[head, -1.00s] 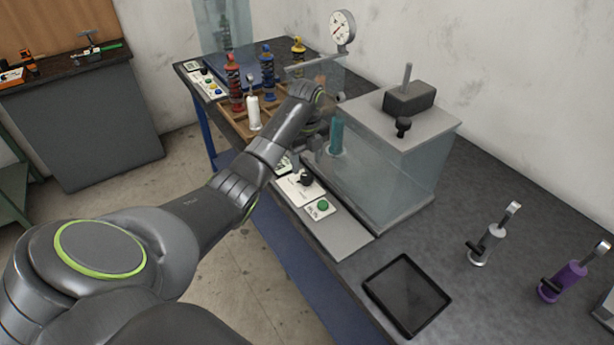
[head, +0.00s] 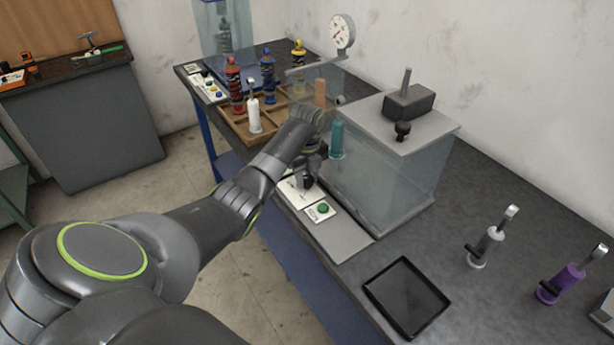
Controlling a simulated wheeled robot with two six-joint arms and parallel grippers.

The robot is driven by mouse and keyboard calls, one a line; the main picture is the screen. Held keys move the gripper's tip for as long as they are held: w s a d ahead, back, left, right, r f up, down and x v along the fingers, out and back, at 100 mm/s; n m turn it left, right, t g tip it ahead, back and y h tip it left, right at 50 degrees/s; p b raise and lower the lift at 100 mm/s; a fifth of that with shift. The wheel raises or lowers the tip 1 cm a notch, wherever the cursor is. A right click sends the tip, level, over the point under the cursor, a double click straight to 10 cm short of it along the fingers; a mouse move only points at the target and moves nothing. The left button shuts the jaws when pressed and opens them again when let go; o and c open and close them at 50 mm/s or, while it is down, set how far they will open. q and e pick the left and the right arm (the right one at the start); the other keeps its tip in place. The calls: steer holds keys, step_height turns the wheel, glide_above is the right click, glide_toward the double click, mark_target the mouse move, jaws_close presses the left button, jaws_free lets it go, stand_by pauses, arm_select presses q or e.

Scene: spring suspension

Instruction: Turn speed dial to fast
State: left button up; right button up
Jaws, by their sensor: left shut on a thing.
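The black speed dial (head: 305,183) sits on a white panel (head: 290,196) at the front of the clear-walled machine, beside a green button (head: 323,208). My left gripper (head: 307,176) points down over the dial and is shut on it. The fingers and most of the dial are dark and overlap, so the dial's pointer and its setting cannot be made out. My right gripper is not in view.
The clear box (head: 385,175) stands just right of the dial. A wooden rack (head: 240,128) with several coloured shock absorbers is behind.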

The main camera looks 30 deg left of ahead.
arm_select(q)
steer(key=shift+c, duration=0.4)
steer(key=shift+r+n+p, duration=0.15)
steer(key=shift+n+p, duration=0.15)
steer(key=shift+p, duration=0.25)
steer(key=n+p, duration=0.3)
steer(key=shift+r, duration=0.1)
steer(key=n+p, duration=0.3)
steer(key=n, duration=0.2)
steer(key=shift+n, duration=0.3)
steer(key=n+p, duration=0.2)
steer(key=n, duration=0.2)
steer(key=shift+w+n+p, duration=0.1)
steer(key=shift+n+p, duration=0.55)
steer(key=shift+n, duration=1.55)
steer(key=shift+f, duration=0.2)
